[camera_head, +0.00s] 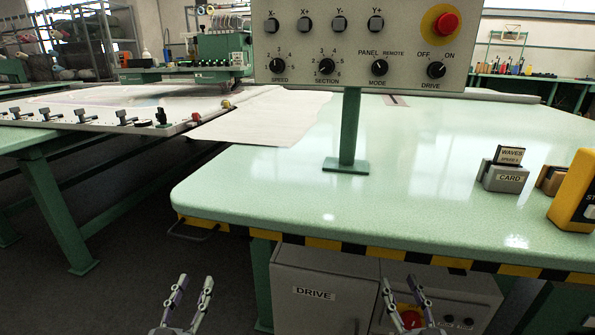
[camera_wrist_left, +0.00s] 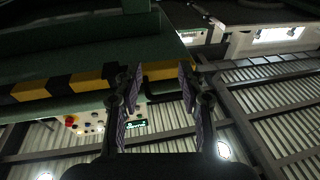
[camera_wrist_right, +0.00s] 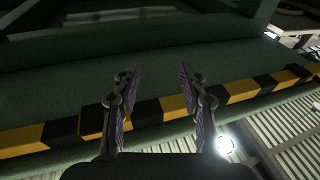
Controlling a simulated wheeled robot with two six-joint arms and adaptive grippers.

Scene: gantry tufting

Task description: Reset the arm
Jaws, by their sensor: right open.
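My left gripper (camera_head: 192,285) is low in the head view, in front of the green table and left of the cabinet marked DRIVE. Its fingers are apart and empty, as the left wrist view (camera_wrist_left: 158,75) also shows. My right gripper (camera_head: 402,290) is low in front of the cabinet, below the table's striped edge. It is open and empty; the right wrist view (camera_wrist_right: 158,75) shows its fingers apart with nothing between them. Neither gripper touches anything that I can see.
The green table (camera_head: 270,195) has a yellow-black striped front edge. On it stand a control panel (camera_head: 362,45) with knobs and a red button, a card holder (camera_head: 503,178) and a yellow box (camera_head: 578,190). The DRIVE cabinet (camera_head: 318,292) is below. Dark floor lies open at left.

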